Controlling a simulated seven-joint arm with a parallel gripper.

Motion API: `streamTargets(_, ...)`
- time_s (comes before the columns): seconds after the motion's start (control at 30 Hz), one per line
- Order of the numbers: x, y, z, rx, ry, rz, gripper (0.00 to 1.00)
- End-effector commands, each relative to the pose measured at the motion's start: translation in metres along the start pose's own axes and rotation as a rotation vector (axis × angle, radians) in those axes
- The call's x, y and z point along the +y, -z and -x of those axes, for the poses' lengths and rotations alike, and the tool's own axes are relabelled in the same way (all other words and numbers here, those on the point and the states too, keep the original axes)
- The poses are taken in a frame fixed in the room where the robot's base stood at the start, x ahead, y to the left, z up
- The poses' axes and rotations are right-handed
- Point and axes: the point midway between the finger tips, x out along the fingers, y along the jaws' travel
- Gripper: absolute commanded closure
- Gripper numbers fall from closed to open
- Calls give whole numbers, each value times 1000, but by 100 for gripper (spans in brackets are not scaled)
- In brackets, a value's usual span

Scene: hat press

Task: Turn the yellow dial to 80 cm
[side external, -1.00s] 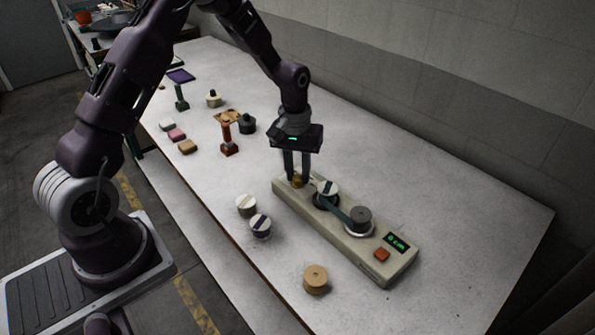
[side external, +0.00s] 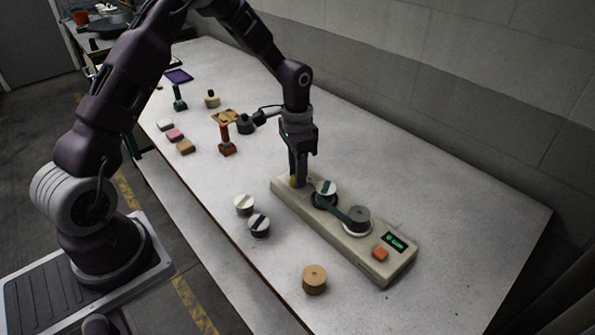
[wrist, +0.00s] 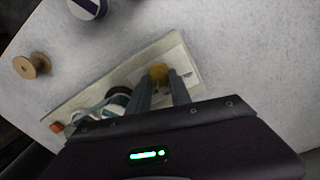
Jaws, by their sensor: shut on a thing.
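The yellow dial (side external: 292,181) sits at the far left end of the beige press base (side external: 373,268). It also shows in the wrist view (wrist: 158,71) between my fingertips. My gripper (side external: 299,184) points straight down over that end and is shut on the dial. The fingers hide part of the dial in the side view. A green display (side external: 396,241) is lit on the base's near right end; its digits are too small to read. An orange-red button (side external: 380,254) is beside it.
A grey spool-like part (side external: 356,218) and a white-topped round part (side external: 326,188) sit on the base, joined by a dark link. Several small objects stand farther back. The table's right side is clear.

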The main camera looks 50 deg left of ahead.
Motion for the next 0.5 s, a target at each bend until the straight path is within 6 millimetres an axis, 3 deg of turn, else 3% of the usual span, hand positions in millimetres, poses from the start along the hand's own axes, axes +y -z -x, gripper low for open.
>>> streamTargets(0.5, 0, 2, 2, -1, 2, -177, 100)
